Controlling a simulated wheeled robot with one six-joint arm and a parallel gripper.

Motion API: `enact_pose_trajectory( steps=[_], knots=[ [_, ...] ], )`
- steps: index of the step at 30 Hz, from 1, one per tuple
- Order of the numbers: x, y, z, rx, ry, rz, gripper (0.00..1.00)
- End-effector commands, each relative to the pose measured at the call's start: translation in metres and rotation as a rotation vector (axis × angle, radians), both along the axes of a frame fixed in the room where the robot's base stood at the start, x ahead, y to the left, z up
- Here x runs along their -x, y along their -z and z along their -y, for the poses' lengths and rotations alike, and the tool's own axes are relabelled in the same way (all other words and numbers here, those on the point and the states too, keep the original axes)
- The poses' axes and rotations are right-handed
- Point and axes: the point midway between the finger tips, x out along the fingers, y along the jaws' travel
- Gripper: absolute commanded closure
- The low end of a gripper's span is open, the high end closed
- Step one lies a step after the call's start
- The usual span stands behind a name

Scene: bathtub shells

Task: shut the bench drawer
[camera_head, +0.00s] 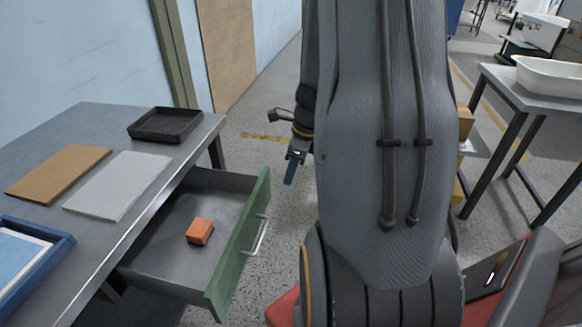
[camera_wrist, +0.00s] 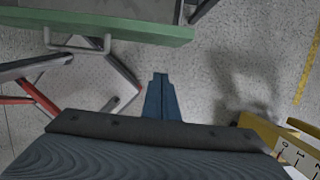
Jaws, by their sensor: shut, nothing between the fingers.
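The bench drawer (camera_head: 165,262) stands pulled out from under the grey bench at the left in the head view. Its front is a green panel (camera_head: 238,245) with a metal bar handle (camera_head: 261,236). An orange block lies inside the drawer (camera_head: 200,231). The green front (camera_wrist: 130,29) and its handle (camera_wrist: 77,43) also show at the top left of the wrist view. My gripper (camera_head: 290,172) is shut and empty, beyond the drawer's far end and apart from it. Its blue fingers point down in the head view and show in the wrist view's middle (camera_wrist: 160,95).
The grey bench top (camera_head: 120,135) holds a black tray (camera_head: 164,125), a brown board (camera_head: 58,170), a pale board (camera_head: 117,185) and a blue tray (camera_head: 25,262). A table with a white tub (camera_head: 550,77) stands at the right. Floor (camera_head: 250,125) beyond the drawer is clear.

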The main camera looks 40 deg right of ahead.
Motion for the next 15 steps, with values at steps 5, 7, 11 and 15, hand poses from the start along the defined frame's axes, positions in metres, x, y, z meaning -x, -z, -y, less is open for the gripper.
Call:
enact_pose_trajectory(
  steps=[5,7,11,15],
  knots=[
    [-0.007,0.038,-0.006,-0.002,-0.002,-0.003,1.0],
    [-0.011,0.045,-0.009,0.001,-0.004,-0.002,1.0],
    [-0.027,0.041,-0.021,0.002,-0.006,0.0,1.0],
    [-0.036,0.041,-0.028,0.002,-0.005,0.0,1.0]
  ],
)
